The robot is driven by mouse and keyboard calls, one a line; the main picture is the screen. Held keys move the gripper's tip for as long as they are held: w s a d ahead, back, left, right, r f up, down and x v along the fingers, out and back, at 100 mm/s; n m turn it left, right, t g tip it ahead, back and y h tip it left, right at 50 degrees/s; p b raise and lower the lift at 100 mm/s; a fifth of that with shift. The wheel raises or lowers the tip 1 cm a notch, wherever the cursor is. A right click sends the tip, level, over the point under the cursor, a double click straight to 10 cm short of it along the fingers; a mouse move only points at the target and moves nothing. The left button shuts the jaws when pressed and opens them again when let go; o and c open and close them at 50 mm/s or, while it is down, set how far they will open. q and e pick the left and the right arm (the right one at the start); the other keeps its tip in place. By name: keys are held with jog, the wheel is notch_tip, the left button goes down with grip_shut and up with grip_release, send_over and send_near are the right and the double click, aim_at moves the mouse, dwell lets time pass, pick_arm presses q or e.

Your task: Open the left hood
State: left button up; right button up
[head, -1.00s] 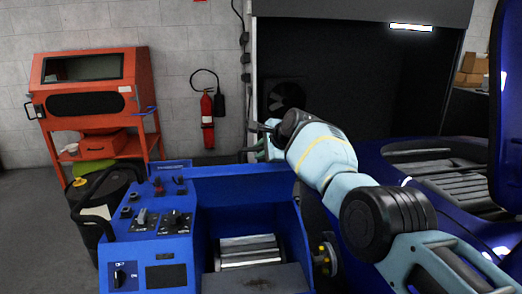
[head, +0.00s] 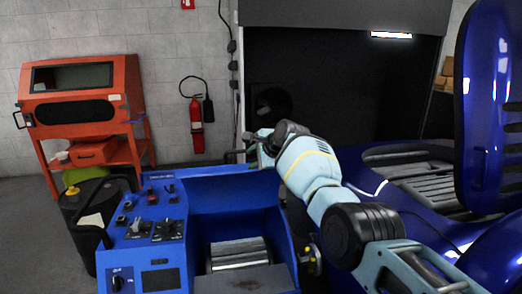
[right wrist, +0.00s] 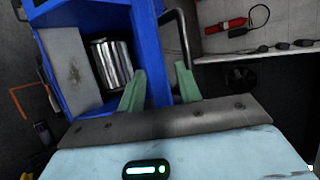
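The blue machine (head: 222,189) stands in front of me with an open bay and a metal roller (head: 238,252) in it. A black bar handle (right wrist: 186,38) is at its edge in the right wrist view. I cannot tell for certain which panel is the left hood. My right gripper (right wrist: 160,68) is open, its two green fingers apart, with the blue edge and the handle just beyond them. Nothing is clearly held. In the head view my right gripper (head: 258,146) is at the far right corner of the machine, its fingers partly hidden. My left gripper is out of view.
A control panel (head: 152,228) is on the machine's left side. A glossy blue body (head: 485,110) stands at the right, close to my right arm. An orange cabinet (head: 75,105) and a fire extinguisher (head: 196,125) are at the back wall, a dark barrel (head: 92,215) at the left.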

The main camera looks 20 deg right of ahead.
jog(key=shift+p+v, duration=0.4)
jog(key=shift+v, duration=1.1)
